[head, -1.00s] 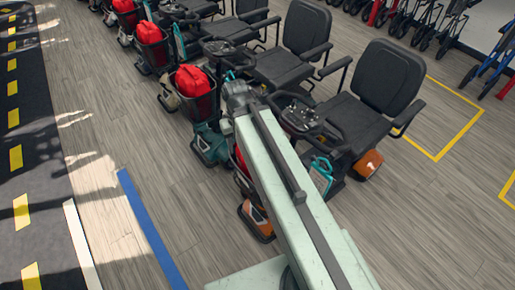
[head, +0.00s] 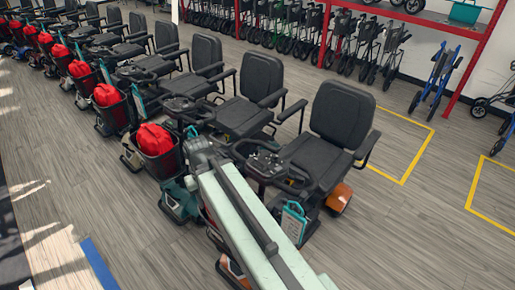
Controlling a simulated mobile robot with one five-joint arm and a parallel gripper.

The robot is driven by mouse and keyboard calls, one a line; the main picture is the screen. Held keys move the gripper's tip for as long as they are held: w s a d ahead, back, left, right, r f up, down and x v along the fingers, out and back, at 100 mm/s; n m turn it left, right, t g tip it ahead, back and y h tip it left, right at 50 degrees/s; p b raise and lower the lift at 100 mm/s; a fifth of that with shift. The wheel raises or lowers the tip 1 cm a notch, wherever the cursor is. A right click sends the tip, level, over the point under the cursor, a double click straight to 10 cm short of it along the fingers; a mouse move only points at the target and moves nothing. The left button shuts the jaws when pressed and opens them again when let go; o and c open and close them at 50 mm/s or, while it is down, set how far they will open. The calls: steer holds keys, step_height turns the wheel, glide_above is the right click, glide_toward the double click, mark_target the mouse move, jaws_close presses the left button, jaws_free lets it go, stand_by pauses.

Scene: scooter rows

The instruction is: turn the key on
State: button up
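The nearest mobility scooter has a black seat (head: 341,122) and orange bodywork (head: 338,197). Its dark control panel (head: 268,166) with handlebars lies just right of the end of my arm. A teal-edged tag (head: 294,222) hangs below the panel. I cannot make out a key; it is too small or hidden. My pale green arm reaches up from the bottom, and my gripper (head: 199,150) is at its far end, left of the panel. The fingers are not distinct, so its opening does not show.
More scooters stand in a row to the upper left, several with red bags (head: 154,139) in front baskets. Rollators (head: 386,48) stand along the back under a red shelf (head: 425,18). Grey floor is free at the right, with yellow lines (head: 404,181).

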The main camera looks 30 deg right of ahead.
steer(key=w+m, duration=0.2)
steer(key=w, duration=0.5)
step_height(320, 180, up, 4)
steer(key=m+p, duration=0.4)
steer(key=m, duration=0.2)
glide_above(258, 148)
steer(key=shift+t+y, duration=0.3)
step_height(258, 148, down, 8)
steer(key=b, duration=0.7)
steer(key=shift+r+b, duration=0.1)
steer(key=shift+b, duration=0.3)
steer(key=shift+r, duration=0.15)
jaws_close()
